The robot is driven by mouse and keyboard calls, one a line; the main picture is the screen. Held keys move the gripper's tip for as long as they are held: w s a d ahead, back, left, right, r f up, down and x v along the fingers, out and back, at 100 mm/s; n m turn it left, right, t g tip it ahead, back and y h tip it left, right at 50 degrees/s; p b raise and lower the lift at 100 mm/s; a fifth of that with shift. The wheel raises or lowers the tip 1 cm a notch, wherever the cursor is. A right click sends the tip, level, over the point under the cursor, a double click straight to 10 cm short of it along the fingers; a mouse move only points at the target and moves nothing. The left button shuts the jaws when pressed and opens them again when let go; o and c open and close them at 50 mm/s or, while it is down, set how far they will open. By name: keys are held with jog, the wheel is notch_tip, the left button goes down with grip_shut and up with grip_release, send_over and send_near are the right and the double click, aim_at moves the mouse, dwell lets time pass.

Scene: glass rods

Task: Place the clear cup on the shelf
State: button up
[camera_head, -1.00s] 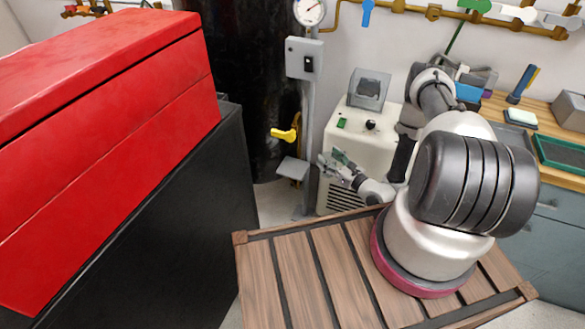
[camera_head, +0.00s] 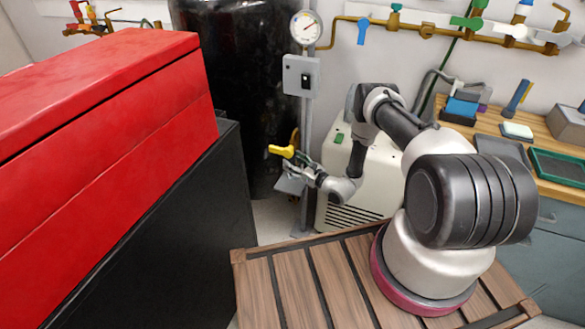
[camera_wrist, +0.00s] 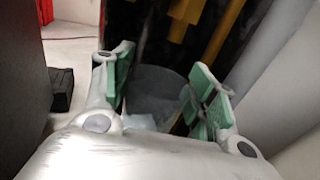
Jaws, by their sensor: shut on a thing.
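In the wrist view, a see-through greyish cup (camera_wrist: 158,82) with a round rim sits between the green pads of my gripper (camera_wrist: 160,92), which is shut on it. In the head view, my gripper (camera_head: 301,170) is over or in front of a small grey shelf (camera_head: 288,187) on the post, just under the yellow lever. The cup cannot be made out clearly in the head view. Whether it touches the shelf I cannot tell.
A yellow lever (camera_head: 281,151) is close beside my gripper, and it shows in the wrist view (camera_wrist: 222,38). The grey post (camera_head: 307,125) carries a switch box (camera_head: 301,75) and a gauge (camera_head: 306,28). A black tank (camera_head: 235,60) stands behind; a white machine (camera_head: 385,180) is at right.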

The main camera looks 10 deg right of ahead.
jog(key=shift+w+a, duration=0.45)
jog(key=shift+w, duration=0.1)
jog(key=shift+s+d+f, duration=0.1)
jog(key=shift+f, duration=1.65)
jog(key=shift+f, duration=0.1)
jog(key=o, duration=0.8)
